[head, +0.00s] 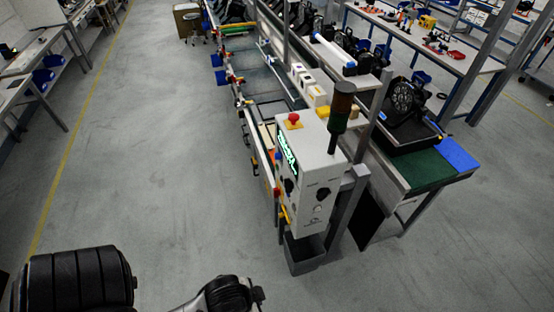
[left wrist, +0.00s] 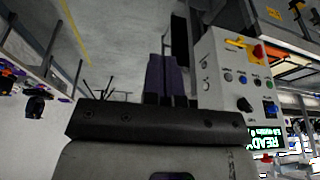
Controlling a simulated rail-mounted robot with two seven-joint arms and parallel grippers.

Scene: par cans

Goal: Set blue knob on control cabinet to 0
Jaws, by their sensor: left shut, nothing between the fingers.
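The white control cabinet (head: 318,165) stands at the near end of the bench line in the head view. It also shows at the right of the left wrist view (left wrist: 212,75), tilted. On its panel there, a blue knob (left wrist: 270,108) sits beside a black knob (left wrist: 243,104); the blue knob's setting is too small to read. My left gripper (left wrist: 166,75) is shut and empty, its dark fingers together, apart from the cabinet and left of its panel in the left wrist view. My right gripper is not in view.
A lit display (left wrist: 265,138) reads READY. A red button (head: 293,118) tops the cabinet, with a dark signal tower (head: 340,110) beside it. A grey bin (head: 303,255) hangs below. The grey floor left of the cabinet (head: 170,150) is clear.

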